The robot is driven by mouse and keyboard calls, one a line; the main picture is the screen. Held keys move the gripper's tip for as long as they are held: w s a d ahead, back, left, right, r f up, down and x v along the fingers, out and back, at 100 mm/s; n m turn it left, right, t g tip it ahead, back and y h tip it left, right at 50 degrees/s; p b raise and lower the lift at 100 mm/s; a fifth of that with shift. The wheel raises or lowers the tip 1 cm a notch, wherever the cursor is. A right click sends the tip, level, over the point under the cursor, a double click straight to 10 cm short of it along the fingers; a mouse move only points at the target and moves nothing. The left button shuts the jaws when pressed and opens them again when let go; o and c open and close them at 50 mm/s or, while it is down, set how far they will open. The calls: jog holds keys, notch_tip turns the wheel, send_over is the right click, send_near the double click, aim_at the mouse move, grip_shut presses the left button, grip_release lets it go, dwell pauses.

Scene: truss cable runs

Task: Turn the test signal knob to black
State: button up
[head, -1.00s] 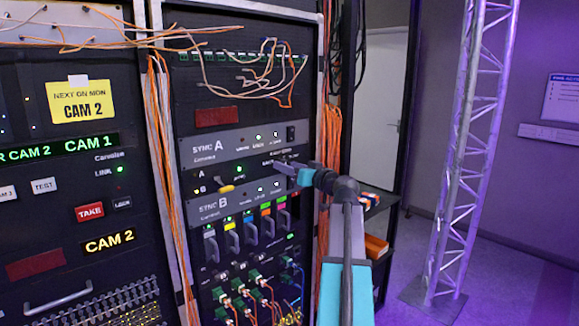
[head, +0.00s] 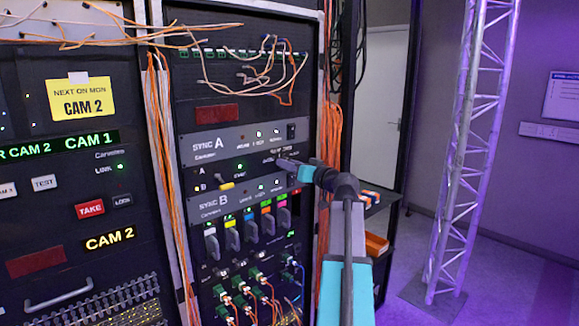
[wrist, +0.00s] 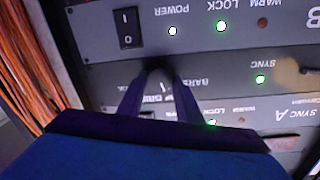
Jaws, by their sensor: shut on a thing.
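The test signal knob (wrist: 157,76) is a small dark knob on the narrow dark panel between the SYNC A unit (head: 213,147) and the SYNC B unit (head: 212,208). My gripper (head: 283,161) reaches it from the right in the head view. In the wrist view, which is upside down, my gripper's fingers (wrist: 155,92) are shut on the knob. A BARS label shows beside it. In the head view the fingers hide the knob, and I cannot tell where its pointer stands.
Close by are a yellow-tipped toggle (head: 226,185) and a black power switch (wrist: 127,28). Orange cables (head: 331,130) hang along the rack's right edge. Several coloured-tag handles and plugs sit below. A truss tower (head: 465,150) stands on open floor at right.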

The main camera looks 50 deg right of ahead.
jog(key=shift+d+f+m+y+p, duration=0.2)
jog(key=shift+m+p, duration=0.65)
jog(key=shift+m, duration=3.35)
jog(key=shift+d+r+m+y+p, duration=0.1)
jog(key=shift+m+y+p, duration=0.5)
jog(key=shift+m, duration=3.6)
jog(key=shift+h, duration=0.3)
jog(key=o, duration=1)
jog(key=shift+o, duration=0.2)
jog(key=s+a+b, duration=0.1)
jog(key=s+b, duration=0.1)
jog(key=s, duration=1.2)
jog(key=shift+r+b, duration=0.4)
